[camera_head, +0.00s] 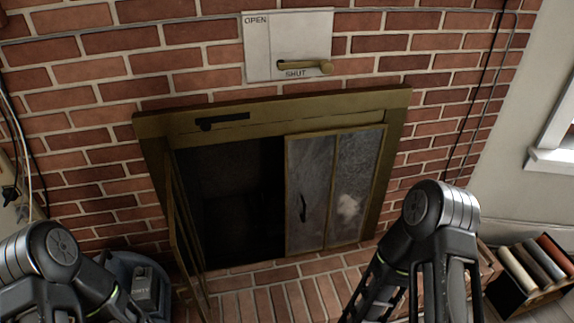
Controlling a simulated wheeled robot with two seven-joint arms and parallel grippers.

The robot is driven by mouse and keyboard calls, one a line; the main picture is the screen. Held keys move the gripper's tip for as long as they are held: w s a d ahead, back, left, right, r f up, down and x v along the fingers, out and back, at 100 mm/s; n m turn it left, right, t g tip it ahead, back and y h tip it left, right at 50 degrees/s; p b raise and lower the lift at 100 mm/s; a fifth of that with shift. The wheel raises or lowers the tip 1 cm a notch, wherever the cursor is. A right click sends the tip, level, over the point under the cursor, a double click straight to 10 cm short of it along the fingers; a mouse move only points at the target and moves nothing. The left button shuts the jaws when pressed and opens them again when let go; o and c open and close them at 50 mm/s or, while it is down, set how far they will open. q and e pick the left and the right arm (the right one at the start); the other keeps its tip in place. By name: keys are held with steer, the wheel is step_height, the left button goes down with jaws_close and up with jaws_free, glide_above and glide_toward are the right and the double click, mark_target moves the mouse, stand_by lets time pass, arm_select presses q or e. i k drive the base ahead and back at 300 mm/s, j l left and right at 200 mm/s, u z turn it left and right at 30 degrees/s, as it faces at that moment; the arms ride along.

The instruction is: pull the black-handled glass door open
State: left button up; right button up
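The fireplace has a brass-coloured frame (270,110) set in a brick wall. On its right half, a glass door (310,170) of two panes stands across the opening and looks closed. A black handle (303,207) sits on its left pane. On the left side, another door leaf (181,235) is swung outward and seen nearly edge-on, leaving a dark opening (235,200). My arms show at the lower left and lower right, in front of the fireplace. Neither gripper's fingertips can be made out.
A metal plate (258,50) marked OPEN and SHUT, with a brass lever (320,68), is above the frame. A brick hearth (285,292) lies in front. A dark bucket-like container (123,268) stands at the left. A box of rolled items (532,270) is at the right.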

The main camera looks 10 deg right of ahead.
mark_target(310, 166)
steer(key=i+z, duration=0.1)
steer(key=z, duration=0.35)
steer(key=i+z, duration=0.15)
steer(key=z, duration=0.25)
steer(key=i+z, duration=0.1)
steer(key=z, duration=0.35)
steer(key=i+j+z, duration=0.1)
steer(key=z, duration=0.3)
